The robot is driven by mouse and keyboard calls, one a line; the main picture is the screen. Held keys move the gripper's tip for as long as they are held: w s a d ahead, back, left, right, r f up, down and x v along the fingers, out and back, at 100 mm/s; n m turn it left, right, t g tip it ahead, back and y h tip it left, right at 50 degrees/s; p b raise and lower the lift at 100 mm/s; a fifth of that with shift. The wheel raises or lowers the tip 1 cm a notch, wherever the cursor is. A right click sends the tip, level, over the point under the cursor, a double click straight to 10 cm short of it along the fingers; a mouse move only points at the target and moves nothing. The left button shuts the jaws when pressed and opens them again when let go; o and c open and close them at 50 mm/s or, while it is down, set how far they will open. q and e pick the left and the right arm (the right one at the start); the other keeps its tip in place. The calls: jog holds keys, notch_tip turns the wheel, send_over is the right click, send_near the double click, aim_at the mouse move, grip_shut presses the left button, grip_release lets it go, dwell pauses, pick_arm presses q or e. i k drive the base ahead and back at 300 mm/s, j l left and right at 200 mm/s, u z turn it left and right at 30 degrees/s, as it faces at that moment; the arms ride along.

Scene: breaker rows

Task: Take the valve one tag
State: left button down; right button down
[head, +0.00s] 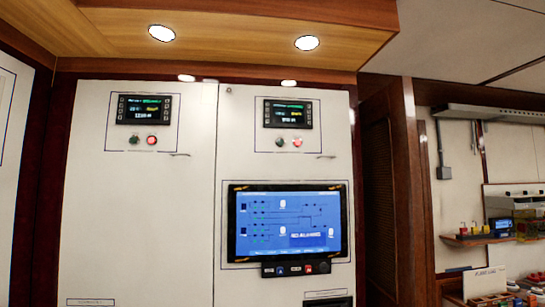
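I cannot make out a valve one tag in the head view. Small coloured items (527,229) on the wall shelf at the right are too small to identify. A white card with dark lettering (484,281) stands at the lower right, and I cannot read it surely. Neither of my grippers is in view.
Two white cabinet doors (142,230) fill the left and middle. The right door carries a blue screen (288,222). Small display panels (288,113) sit above. A wooden door frame (398,180) separates them from the shelf (482,239) and a cluttered surface at right.

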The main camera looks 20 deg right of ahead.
aim_at(475, 229)
jog(key=z, duration=2.1)
jog(key=i+j+z, duration=0.1)
jog(key=i, duration=0.4)
jog(key=i+z, duration=0.35)
jog(key=i+j+z, duration=0.3)
jog(key=i+l+z, duration=0.1)
jog(key=i+z, duration=0.25)
jog(key=i, duration=0.5)
